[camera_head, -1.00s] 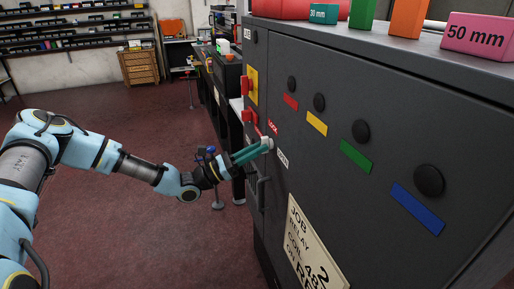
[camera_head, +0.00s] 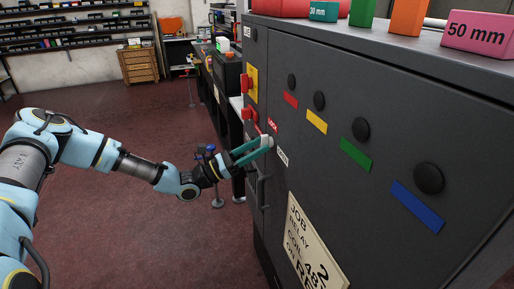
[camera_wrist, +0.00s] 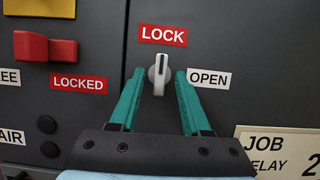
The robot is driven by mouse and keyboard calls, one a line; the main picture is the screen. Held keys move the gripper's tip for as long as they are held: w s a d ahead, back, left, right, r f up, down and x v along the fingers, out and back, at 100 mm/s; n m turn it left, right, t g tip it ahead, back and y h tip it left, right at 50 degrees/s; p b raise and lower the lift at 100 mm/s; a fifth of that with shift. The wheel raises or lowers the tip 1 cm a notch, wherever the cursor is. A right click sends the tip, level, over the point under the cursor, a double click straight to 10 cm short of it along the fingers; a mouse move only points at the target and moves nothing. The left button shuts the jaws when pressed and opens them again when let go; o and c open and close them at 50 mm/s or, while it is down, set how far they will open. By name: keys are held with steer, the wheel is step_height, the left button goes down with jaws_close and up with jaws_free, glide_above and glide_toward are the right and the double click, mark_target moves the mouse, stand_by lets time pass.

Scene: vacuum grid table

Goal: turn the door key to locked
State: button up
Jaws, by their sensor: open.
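The door key (camera_wrist: 159,75) is a light grey knob on the dark cabinet door, standing upright with its dark mark pointing up at the red LOCK label (camera_wrist: 163,35). The white OPEN label (camera_wrist: 209,78) is to its right. My gripper (camera_wrist: 159,79) is open, its two teal fingers on either side of the key with visible gaps. In the head view my gripper (camera_head: 262,147) reaches the door from the left, and the key (camera_head: 267,141) shows at its fingertips.
Red switch handles (camera_wrist: 45,48) and a red LOCKED label (camera_wrist: 79,83) are left of the key. A JOB RELAY sign (camera_head: 316,246) is below right. Round black knobs (camera_head: 429,179) stick out farther right. Colored blocks (camera_head: 486,34) stand on the cabinet top.

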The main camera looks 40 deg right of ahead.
steer(key=b+v, duration=0.3)
steer(key=v, duration=0.7)
steer(key=shift+w+a, duration=0.15)
steer(key=shift+a, duration=0.2)
steer(key=shift+f, duration=0.15)
steer(key=s+a+f+m+g+y, duration=0.1)
steer(key=s+a+f+m+y, duration=0.15)
steer(key=a+m+y, duration=0.35)
steer(key=s+a+f+m+y, duration=0.2)
steer(key=s+a+m+y, duration=0.15)
steer(key=a+y, duration=0.45)
steer(key=w+a+r+m+t+y, duration=0.2)
steer(key=a+r+t, duration=0.1)
steer(key=a, duration=0.5)
steer(key=w+a+r+m+t+y, duration=0.1)
steer(key=a+r+t, duration=0.3)
steer(key=a, duration=0.4)
steer(key=w+a+r+m+t+y, duration=0.2)
steer(key=w+a+r+t+y, duration=0.1)
steer(key=a, duration=0.6)
steer(key=shift+w+r+m+t+y, duration=0.15)
steer(key=shift+r+m+t+y, duration=0.2)
steer(key=shift+r, duration=0.35)
steer(key=shift+a, duration=0.15)
